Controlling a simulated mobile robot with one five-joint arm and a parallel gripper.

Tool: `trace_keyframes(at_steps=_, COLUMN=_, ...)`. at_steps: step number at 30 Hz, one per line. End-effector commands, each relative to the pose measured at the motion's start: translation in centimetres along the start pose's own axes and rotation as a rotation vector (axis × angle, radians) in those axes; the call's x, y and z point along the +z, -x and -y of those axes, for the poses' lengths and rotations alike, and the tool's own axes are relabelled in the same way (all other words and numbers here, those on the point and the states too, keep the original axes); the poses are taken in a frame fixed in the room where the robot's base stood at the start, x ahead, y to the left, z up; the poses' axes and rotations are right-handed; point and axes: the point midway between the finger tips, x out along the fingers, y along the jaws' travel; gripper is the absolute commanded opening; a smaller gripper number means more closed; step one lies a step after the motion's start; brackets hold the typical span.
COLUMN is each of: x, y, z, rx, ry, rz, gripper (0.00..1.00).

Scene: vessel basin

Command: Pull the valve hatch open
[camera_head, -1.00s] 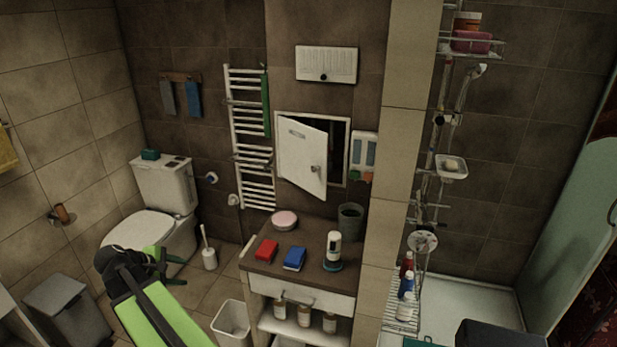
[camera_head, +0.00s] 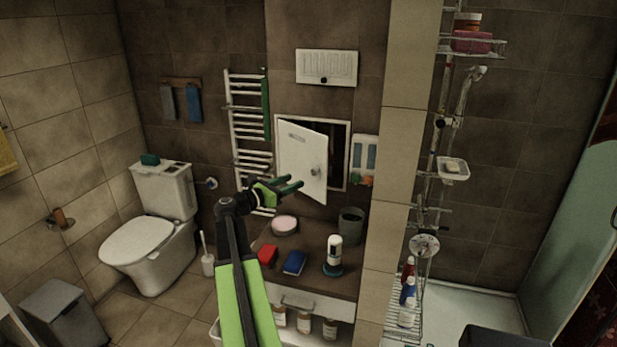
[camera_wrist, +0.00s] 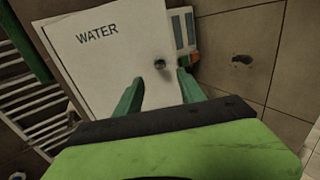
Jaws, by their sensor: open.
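The valve hatch (camera_head: 302,160) is a white door in a white wall frame, standing partly open with a dark gap at its right side. It carries a small round knob (camera_head: 316,172) near its right edge. In the wrist view the hatch (camera_wrist: 110,70) reads "WATER", and its knob (camera_wrist: 160,64) lies just beyond the fingertips. My gripper (camera_head: 299,184) is open and empty, in front of the lower part of the door. Its green fingers (camera_wrist: 160,84) also show in the wrist view, apart from each other. I cannot tell whether either finger touches the door.
A white towel radiator (camera_head: 246,130) with a green towel stands left of the hatch. Below is a counter (camera_head: 320,268) with a pink round dish (camera_head: 285,225), a dark cup (camera_head: 351,226), red and blue items and a bottle. A dispenser (camera_head: 364,158) hangs right of the hatch.

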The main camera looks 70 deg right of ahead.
Motion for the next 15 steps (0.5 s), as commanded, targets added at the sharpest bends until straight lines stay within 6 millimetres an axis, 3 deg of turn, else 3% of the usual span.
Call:
trace_keyframes(at_steps=1, x=0.0, y=-1.5, z=-0.1, rx=-0.004, ry=0.000, rz=0.000, gripper=0.47)
trace_keyframes(at_steps=7, x=0.0, y=-6.2, z=-0.1, rx=-0.003, ry=-0.001, rz=-0.001, gripper=0.47)
trace_keyframes(at_steps=15, x=0.0, y=-9.1, z=-0.1, rx=0.001, ry=-0.001, rz=-0.001, gripper=0.47)
